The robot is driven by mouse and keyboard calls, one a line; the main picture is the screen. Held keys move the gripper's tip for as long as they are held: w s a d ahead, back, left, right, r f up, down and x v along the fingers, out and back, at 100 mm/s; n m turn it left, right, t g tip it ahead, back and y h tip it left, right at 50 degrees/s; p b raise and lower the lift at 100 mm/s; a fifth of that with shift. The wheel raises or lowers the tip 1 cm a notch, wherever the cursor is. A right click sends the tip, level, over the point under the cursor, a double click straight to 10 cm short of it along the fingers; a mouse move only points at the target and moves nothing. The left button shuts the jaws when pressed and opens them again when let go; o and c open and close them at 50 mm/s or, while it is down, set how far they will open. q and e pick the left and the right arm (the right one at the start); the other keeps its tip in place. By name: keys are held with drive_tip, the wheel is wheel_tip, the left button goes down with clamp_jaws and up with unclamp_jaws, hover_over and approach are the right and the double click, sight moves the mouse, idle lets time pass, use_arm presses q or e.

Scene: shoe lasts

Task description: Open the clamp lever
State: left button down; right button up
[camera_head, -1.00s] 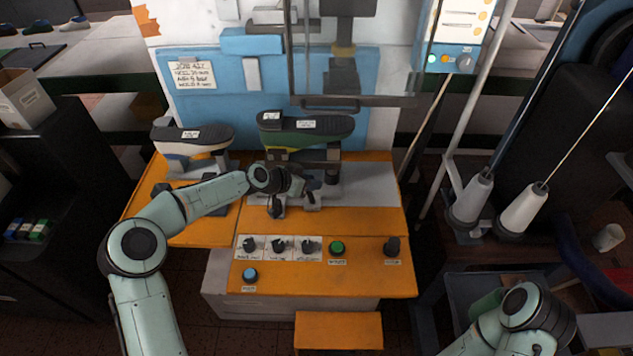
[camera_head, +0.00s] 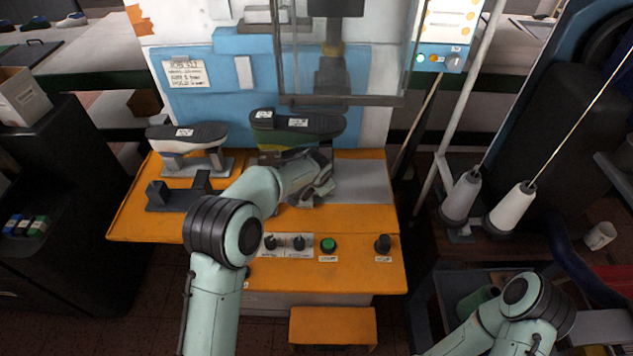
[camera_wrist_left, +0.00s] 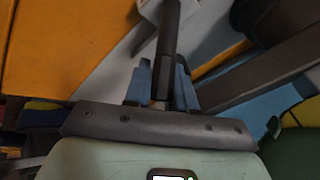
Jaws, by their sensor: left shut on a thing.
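The clamp lever (camera_wrist_left: 168,45) is a dark bar in the left wrist view. It passes between the two blue fingers of my left gripper (camera_wrist_left: 160,85), which is shut on it. In the head view my left gripper (camera_head: 318,182) is at the clamp, just in front of the dark green shoe last (camera_head: 295,126); my own forearm and wrist hide most of the lever and clamp there. My right arm shows at the lower right of the head view, but its gripper is out of the picture.
A second, grey and white last (camera_head: 187,136) stands on a stand to the left. The orange table (camera_head: 350,220) carries black knobs and a green button (camera_head: 328,245) near its front. A clear guard (camera_head: 345,99) hangs above the green last. White thread cones (camera_head: 511,208) stand at the right.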

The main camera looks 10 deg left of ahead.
use_arm(q)
drive_tip(key=shift+d+f+y, duration=0.1)
drive_tip(key=shift+f+y, duration=0.05)
drive_tip(key=shift+y, duration=0.15)
drive_tip(key=c, duration=1)
unclamp_jaws()
drive_tip(key=shift+w, duration=0.1)
drive_tip(key=v, duration=1.3)
